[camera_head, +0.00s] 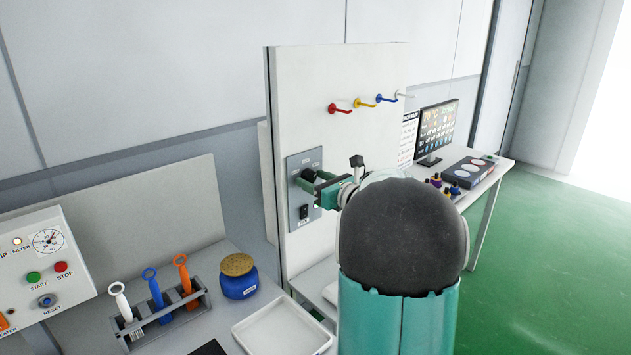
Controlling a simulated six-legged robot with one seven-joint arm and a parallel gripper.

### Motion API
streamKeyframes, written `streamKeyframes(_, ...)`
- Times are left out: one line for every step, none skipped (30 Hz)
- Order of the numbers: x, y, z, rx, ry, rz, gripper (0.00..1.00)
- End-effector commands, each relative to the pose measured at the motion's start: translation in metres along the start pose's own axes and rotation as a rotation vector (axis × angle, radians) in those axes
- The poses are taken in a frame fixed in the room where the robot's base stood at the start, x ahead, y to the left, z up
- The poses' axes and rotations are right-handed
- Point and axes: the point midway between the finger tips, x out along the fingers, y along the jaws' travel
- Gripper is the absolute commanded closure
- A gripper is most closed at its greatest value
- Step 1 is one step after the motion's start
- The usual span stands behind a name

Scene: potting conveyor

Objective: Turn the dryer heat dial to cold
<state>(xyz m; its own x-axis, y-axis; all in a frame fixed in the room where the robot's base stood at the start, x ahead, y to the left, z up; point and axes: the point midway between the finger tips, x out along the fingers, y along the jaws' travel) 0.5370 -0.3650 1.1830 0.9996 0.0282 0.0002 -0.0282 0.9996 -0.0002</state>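A grey control plate (293,221) is mounted on the upright white board. The plate's labels are too small to read, so I cannot tell for certain which control is the dryer heat dial. The fingers and my arm cover the plate's middle, so a control there may be hidden. I cannot tell whether the fingers touch or grip anything.
Colored hooks (362,104) stick out from the board's upper part. A left control box (45,262) has a gauge and buttons. A tool rack (165,323), a blue jar (239,277) and a white tray (282,331) stand below. A monitor (437,130) stands on the desk at right.

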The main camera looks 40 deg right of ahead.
Motion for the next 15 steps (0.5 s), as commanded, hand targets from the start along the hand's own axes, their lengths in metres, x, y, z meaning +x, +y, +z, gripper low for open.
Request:
streamKeyframes(-0.0001, 0.0000, 0.0000, 0.000, 0.000, 0.000, 0.53)
streamKeyframes(-0.0002, 0.0000, 0.0000, 0.000, 0.000, 0.000, 0.59)
streamKeyframes(-0.0002, 0.0000, 0.0000, 0.000, 0.000, 0.000, 0.66)
streamKeyframes(-0.0003, 0.0000, 0.0000, 0.000, 0.000, 0.000, 0.72)
streamKeyframes(-0.0003, 0.0001, 0.0000, 0.000, 0.000, 0.000, 0.78)
streamKeyframes(-0.0003, 0.0001, 0.0000, 0.000, 0.000, 0.000, 0.86)
streamKeyframes(-0.0003, 0.0001, 0.0000, 0.000, 0.000, 0.000, 0.89)
streamKeyframes(-0.0004, 0.0001, 0.0000, 0.000, 0.000, 0.000, 0.89)
streamKeyframes(-0.0004, 0.0001, 0.0000, 0.000, 0.000, 0.000, 0.89)
streamKeyframes(-0.0004, 0.0001, 0.0000, -0.001, 0.000, 0.000, 0.89)
streamKeyframes(-0.0004, 0.0002, 0.0000, -0.002, 0.000, 0.000, 0.89)
streamKeyframes(-0.0004, 0.0002, 0.0000, -0.005, 0.000, 0.000, 0.89)
streamKeyframes(-0.0004, 0.0002, 0.0000, -0.008, 0.000, 0.000, 0.89)
streamKeyframes(-0.0004, 0.0002, 0.0000, -0.012, 0.000, 0.000, 0.89)
streamKeyframes(-0.0004, 0.0002, 0.0000, -0.019, 0.000, 0.001, 0.89)
